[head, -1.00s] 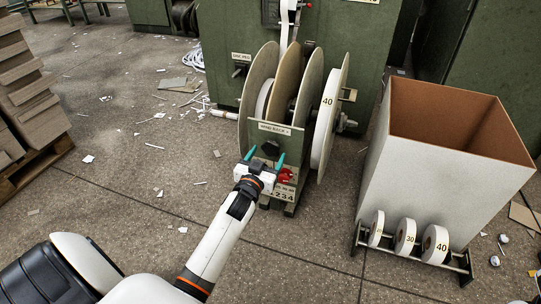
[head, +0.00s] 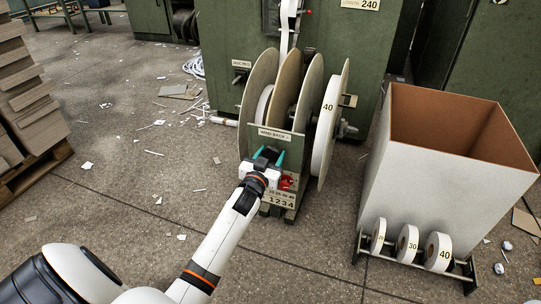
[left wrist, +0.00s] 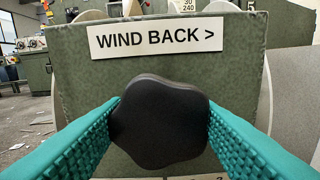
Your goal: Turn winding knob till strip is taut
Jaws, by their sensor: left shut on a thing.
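The black lobed winding knob (left wrist: 160,120) sits on a green panel under a "WIND BACK >" label (left wrist: 156,37) in the left wrist view. My left gripper (head: 266,158) has its two teal fingers on either side of the knob and is shut on it. In the head view the knob is mostly hidden by my gripper. The white paper strip (head: 289,20) runs down from the machine to the reels (head: 285,90) behind the panel. I cannot tell how tight it is. My right gripper is not in view.
A red knob (head: 286,182) is just right of my gripper. A tall open box (head: 420,170) stands at the right, with a rack of white rolls (head: 408,243) before it. Stacked boards (head: 30,100) stand at the left. Paper scraps litter the floor.

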